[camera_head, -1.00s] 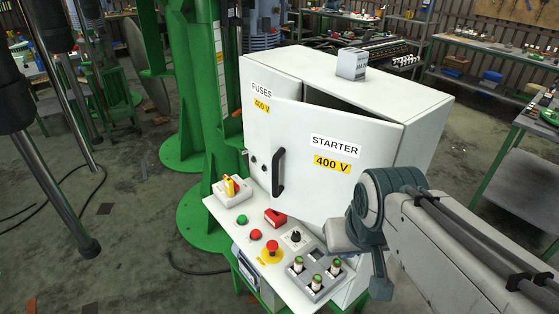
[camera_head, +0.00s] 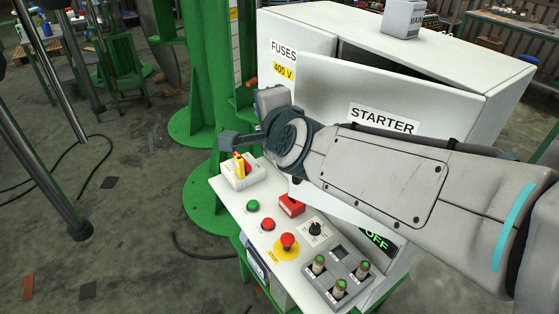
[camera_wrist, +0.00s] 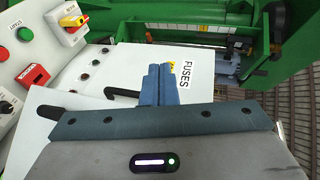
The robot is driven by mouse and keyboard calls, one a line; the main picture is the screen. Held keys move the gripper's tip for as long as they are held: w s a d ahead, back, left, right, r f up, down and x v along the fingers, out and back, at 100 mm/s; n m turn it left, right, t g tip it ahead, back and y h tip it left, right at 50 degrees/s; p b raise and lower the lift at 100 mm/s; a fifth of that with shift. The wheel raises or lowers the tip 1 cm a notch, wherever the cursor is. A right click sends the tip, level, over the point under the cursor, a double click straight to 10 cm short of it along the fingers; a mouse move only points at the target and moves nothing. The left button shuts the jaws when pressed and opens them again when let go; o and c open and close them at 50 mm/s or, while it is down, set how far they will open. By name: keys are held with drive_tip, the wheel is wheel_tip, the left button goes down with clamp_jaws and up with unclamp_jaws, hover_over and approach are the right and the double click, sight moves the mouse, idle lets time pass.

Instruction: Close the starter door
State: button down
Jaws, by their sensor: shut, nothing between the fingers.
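The starter door (camera_head: 330,88) is a white panel labelled STARTER on the front of the white cabinet (camera_head: 400,25). It stands ajar, with a dark wedge-shaped gap along its top edge. My gripper shows in the head view (camera_head: 272,100) in front of the door's left part, near the FUSES side; its fingertips are hidden there. In the wrist view, my gripper's fingers (camera_wrist: 158,84) are together and empty, close to the FUSES label. A black handle (camera_wrist: 120,92) lies just left of the fingers in that view. My arm hides the handle in the head view.
Below the door is a control panel with a red emergency button (camera_head: 288,241), a yellow-red switch (camera_head: 240,170) and several green-topped knobs. A grey box (camera_head: 404,18) sits on the cabinet. A green column (camera_head: 208,80) stands left of the cabinet.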

drive_tip(key=s+a+f+m+t+h+b, duration=0.1)
drive_tip(key=s+f+m+h+b, duration=0.45)
drive_tip(key=m, duration=0.95)
drive_tip(key=s+f+m+h+b, duration=0.2)
drive_tip(key=f+m+h+b, duration=0.45)
drive_tip(key=m, duration=0.75)
drive_tip(key=w+d+h+p, duration=0.1)
drive_tip(key=w+d, duration=0.2)
drive_tip(key=w, duration=0.2)
drive_tip(key=w+d+r+h+p, duration=0.1)
drive_tip(key=w+d, duration=0.3)
drive_tip(key=w, duration=0.2)
drive_tip(key=shift+w+r, duration=0.15)
drive_tip(key=shift+w, duration=0.1)
